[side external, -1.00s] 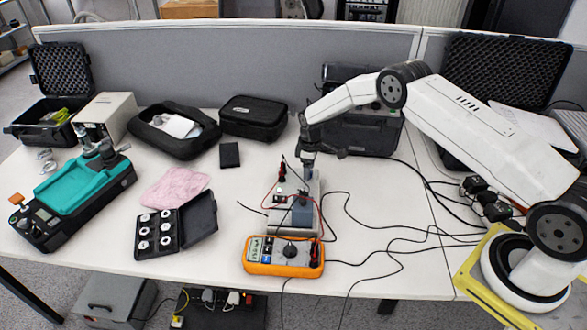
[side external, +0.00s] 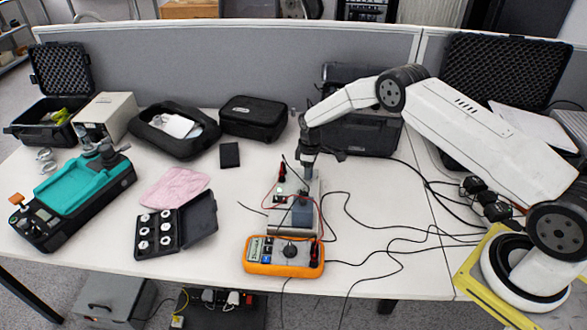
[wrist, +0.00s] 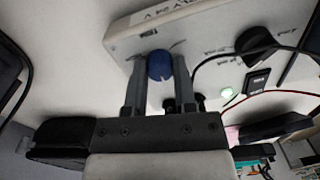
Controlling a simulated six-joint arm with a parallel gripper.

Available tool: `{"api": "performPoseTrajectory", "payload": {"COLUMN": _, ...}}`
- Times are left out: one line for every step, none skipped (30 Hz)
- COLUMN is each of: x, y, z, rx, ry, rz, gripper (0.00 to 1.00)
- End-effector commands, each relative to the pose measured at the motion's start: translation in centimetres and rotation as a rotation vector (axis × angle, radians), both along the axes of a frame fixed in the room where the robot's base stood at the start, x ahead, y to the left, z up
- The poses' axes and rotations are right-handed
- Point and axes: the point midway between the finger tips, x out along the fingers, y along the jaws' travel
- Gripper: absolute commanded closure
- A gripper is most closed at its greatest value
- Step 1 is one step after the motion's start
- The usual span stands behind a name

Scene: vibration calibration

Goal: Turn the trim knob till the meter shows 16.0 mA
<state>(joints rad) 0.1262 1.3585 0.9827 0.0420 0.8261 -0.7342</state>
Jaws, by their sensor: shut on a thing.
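The trim knob (wrist: 160,66) is a small blue knob on the light panel of a box (wrist: 210,35), seen in the wrist view. My gripper (wrist: 157,78) is shut on it, one finger on each side. In the side view my gripper (side external: 305,172) points down at the back of the box (side external: 312,188); the knob is too small to make out there. The orange multimeter (side external: 305,269) lies in front of the box. Its grey display (side external: 255,248) faces up, but its digits are too small to read.
The panel also carries a black knob (wrist: 258,46), a lit green lamp (wrist: 228,94) and a black switch (wrist: 256,83). Red and black leads run around the box and meter.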

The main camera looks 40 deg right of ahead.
Motion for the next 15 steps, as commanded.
{"api": "performPoseTrajectory", "payload": {"x": -0.02, "y": 0.00, "z": 0.01, "rx": 0.001, "ry": 0.001, "rz": -0.008, "gripper": 1.00}}
{"api": "performPoseTrajectory", "payload": {"x": -0.02, "y": 0.00, "z": 0.02, "rx": 0.001, "ry": 0.001, "rz": -0.014, "gripper": 1.00}}
{"api": "performPoseTrajectory", "payload": {"x": -0.02, "y": 0.00, "z": 0.02, "rx": 0.000, "ry": 0.001, "rz": -0.025, "gripper": 1.00}}
{"api": "performPoseTrajectory", "payload": {"x": -0.03, "y": -0.01, "z": 0.02, "rx": 0.001, "ry": 0.001, "rz": -0.033, "gripper": 1.00}}
{"api": "performPoseTrajectory", "payload": {"x": -0.03, "y": -0.01, "z": 0.01, "rx": 0.000, "ry": 0.001, "rz": -0.043, "gripper": 1.00}}
{"api": "performPoseTrajectory", "payload": {"x": -0.04, "y": -0.01, "z": 0.01, "rx": 0.000, "ry": 0.002, "rz": -0.060, "gripper": 1.00}}
{"api": "performPoseTrajectory", "payload": {"x": -0.04, "y": -0.01, "z": 0.01, "rx": 0.000, "ry": 0.001, "rz": -0.072, "gripper": 1.00}}
{"api": "performPoseTrajectory", "payload": {"x": -0.04, "y": -0.01, "z": 0.01, "rx": 0.000, "ry": 0.002, "rz": -0.088, "gripper": 1.00}}
{"api": "performPoseTrajectory", "payload": {"x": -0.05, "y": -0.02, "z": 0.01, "rx": 0.000, "ry": 0.002, "rz": -0.109, "gripper": 1.00}}
{"api": "performPoseTrajectory", "payload": {"x": -0.05, "y": -0.02, "z": 0.00, "rx": 0.000, "ry": 0.002, "rz": -0.127, "gripper": 1.00}}
{"api": "performPoseTrajectory", "payload": {"x": -0.06, "y": -0.02, "z": 0.00, "rx": 0.000, "ry": 0.002, "rz": -0.146, "gripper": 1.00}}
{"api": "performPoseTrajectory", "payload": {"x": -0.06, "y": -0.02, "z": 0.00, "rx": 0.000, "ry": 0.001, "rz": -0.173, "gripper": 1.00}}
{"api": "performPoseTrajectory", "payload": {"x": -0.06, "y": -0.03, "z": 0.00, "rx": 0.000, "ry": 0.002, "rz": -0.196, "gripper": 1.00}}
{"api": "performPoseTrajectory", "payload": {"x": -0.06, "y": -0.03, "z": 0.00, "rx": 0.000, "ry": 0.002, "rz": -0.218, "gripper": 1.00}}
{"api": "performPoseTrajectory", "payload": {"x": -0.08, "y": -0.03, "z": -0.01, "rx": 0.000, "ry": 0.002, "rz": -0.251, "gripper": 1.00}}
